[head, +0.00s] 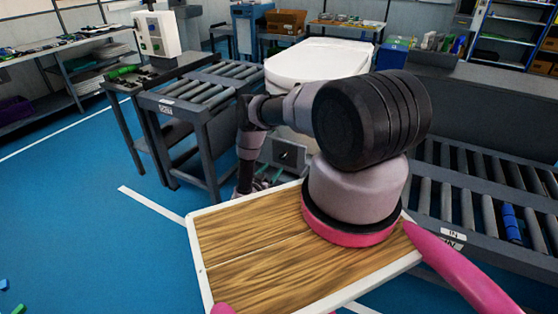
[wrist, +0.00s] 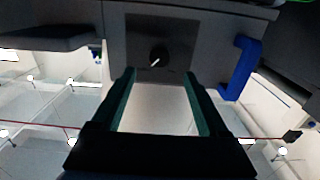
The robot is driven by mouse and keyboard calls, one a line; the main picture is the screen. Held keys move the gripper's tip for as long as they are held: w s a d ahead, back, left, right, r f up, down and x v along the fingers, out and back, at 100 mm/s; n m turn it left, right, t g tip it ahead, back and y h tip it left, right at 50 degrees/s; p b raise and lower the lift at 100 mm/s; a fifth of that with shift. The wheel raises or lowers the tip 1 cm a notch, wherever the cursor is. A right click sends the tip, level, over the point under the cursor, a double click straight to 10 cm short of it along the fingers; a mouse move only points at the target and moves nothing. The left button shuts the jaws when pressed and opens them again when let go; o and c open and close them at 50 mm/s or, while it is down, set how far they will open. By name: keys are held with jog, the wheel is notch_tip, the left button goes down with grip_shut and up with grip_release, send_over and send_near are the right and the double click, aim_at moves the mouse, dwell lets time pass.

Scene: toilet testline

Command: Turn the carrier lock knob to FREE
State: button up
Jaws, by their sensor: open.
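The carrier lock knob (wrist: 158,57) is a small dark round knob with a white pointer mark, on a dark grey panel (wrist: 190,40) in the wrist view. The mark slants from lower left to upper right; no lettering is readable. My gripper (wrist: 160,78) is open and empty, its two green-lined fingers pointing toward the panel. The knob lies just beyond the fingertips, roughly centred between them, and appears apart from them. In the head view, my gripper is low beside the panel under the white toilet piece (head: 318,62), largely hidden by my arm and the wooden tray top.
A blue handle (wrist: 240,68) sticks out from the panel to the right of the knob in the wrist view. Roller conveyors stand on the left (head: 198,92) and right (head: 455,195) of the head view. Blue floor (head: 80,210) is open at the left.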

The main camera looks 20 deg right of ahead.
aim_at(282, 158)
jog(key=x, duration=0.8)
jog(key=shift+w+d, duration=0.15)
jog(key=shift+d, duration=0.05)
grip_shut()
